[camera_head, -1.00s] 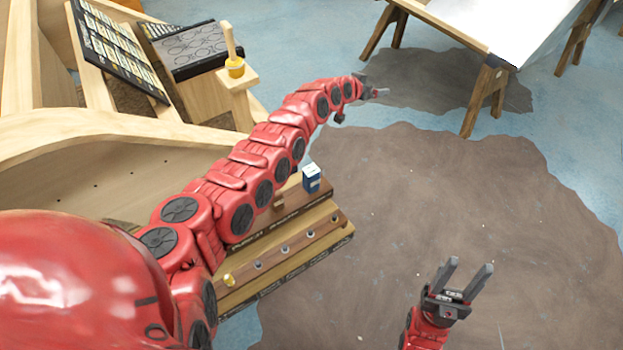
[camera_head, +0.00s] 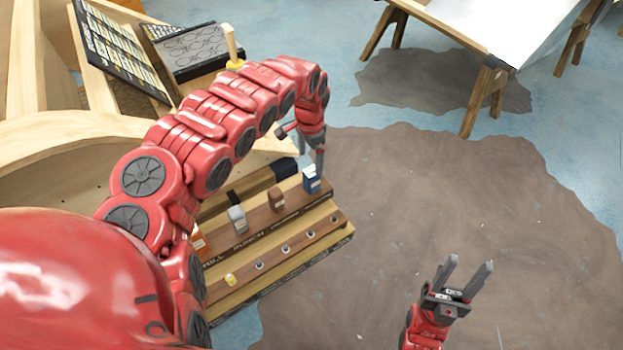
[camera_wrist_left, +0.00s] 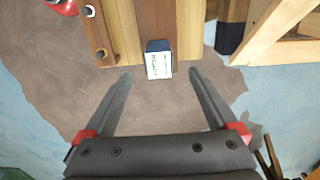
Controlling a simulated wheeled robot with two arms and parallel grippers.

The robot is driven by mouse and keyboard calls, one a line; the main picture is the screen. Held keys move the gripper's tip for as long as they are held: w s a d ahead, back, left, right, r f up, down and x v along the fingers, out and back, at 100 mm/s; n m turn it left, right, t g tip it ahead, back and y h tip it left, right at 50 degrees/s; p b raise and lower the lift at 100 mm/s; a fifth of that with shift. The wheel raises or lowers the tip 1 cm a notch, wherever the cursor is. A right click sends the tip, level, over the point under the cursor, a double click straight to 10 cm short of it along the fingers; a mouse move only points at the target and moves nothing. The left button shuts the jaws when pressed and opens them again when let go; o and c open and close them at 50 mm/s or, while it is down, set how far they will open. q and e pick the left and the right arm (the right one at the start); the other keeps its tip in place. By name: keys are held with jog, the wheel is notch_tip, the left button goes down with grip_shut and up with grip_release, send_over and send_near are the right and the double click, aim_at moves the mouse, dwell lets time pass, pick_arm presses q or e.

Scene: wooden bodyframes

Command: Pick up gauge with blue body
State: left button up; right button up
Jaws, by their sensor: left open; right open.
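The gauge with the blue body (camera_head: 311,184) stands at the right end of the wooden rack, its pale top up. In the left wrist view the gauge (camera_wrist_left: 158,62) shows a white printed face and dark blue edge at the end of a brown strip. My left gripper (camera_head: 319,165) points down just above it. In the wrist view its open fingers (camera_wrist_left: 160,74) lie to either side of the gauge, with nothing held; I cannot tell their exact height over it. My right gripper (camera_head: 472,262) is open and empty over the floor.
On the wooden rack (camera_head: 345,232) stand a brown block (camera_head: 276,199), a grey block (camera_head: 237,219) and an orange one (camera_head: 200,243), partly hidden by my arm. A white-topped table (camera_head: 500,25) stands farther back.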

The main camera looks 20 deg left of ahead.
aim_at(311, 172)
pick_arm(q)
notch_tip(311, 172, down, 5)
jog(key=shift+d+p, duration=0.1)
jog(key=shift+p, duration=0.35)
jog(key=shift+f+p, duration=0.4)
jog(key=shift+f, duration=0.25)
jog(key=f, duration=0.3)
jog(key=shift+d, duration=0.2)
jog(key=shift+a+f, duration=0.15)
jog(key=shift+f, duration=0.4)
grip_shut()
